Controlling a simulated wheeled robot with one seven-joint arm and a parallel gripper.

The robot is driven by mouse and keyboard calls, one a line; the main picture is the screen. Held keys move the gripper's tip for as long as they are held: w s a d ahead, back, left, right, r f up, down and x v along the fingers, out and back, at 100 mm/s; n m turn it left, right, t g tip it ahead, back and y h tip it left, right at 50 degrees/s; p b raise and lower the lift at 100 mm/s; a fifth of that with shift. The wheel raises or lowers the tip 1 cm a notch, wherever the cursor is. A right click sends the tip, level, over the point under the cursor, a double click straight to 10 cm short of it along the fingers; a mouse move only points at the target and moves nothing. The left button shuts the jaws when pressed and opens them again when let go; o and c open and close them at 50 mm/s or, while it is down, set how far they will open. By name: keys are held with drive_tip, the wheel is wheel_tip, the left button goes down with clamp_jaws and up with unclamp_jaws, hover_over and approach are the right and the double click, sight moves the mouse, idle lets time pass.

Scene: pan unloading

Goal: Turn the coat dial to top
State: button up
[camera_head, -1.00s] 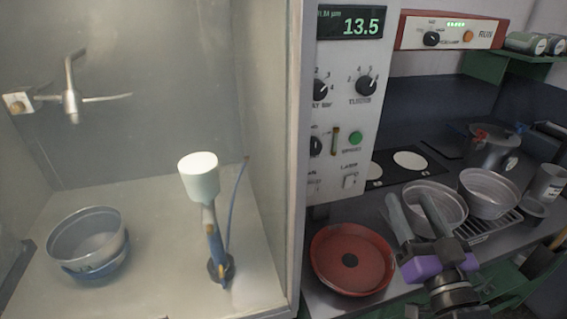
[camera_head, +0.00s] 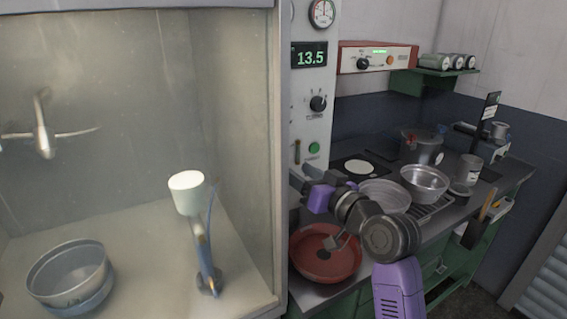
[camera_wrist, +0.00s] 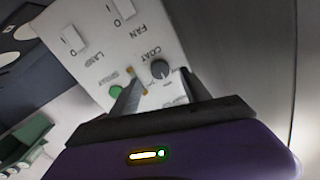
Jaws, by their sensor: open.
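The coat dial (camera_wrist: 160,68) is a dark round knob on the white control panel, under the word COAT, which appears upside down in the wrist view. Its pointer direction is too small to tell. My gripper (camera_wrist: 161,83) is open and empty, its two fingers pointing at the panel. In the wrist view the dial shows between the fingertips; I cannot tell how far ahead of them it is. In the head view my gripper (camera_head: 303,182) is at the panel's lower part, and I cannot make out the coat dial there.
A green button (camera_wrist: 116,92) is close to the left finger in the wrist view. LAMP and FAN switches are also on the panel. The spray booth's wall (camera_head: 281,150) stands left of the gripper. A red pan (camera_head: 325,265) lies below my arm on the counter.

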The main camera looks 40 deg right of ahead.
sight(283, 160)
drive_tip(key=shift+w+d+p, duration=0.1)
drive_tip(key=shift+w+d, duration=0.1)
drive_tip(key=shift+w, duration=0.65)
drive_tip(key=shift+w+d+p, duration=0.15)
drive_tip(key=shift+w, duration=0.7)
drive_tip(key=shift+w+d+p, duration=0.1)
drive_tip(key=shift+w+d, duration=0.1)
drive_tip(key=shift+w, duration=0.65)
clamp_jaws()
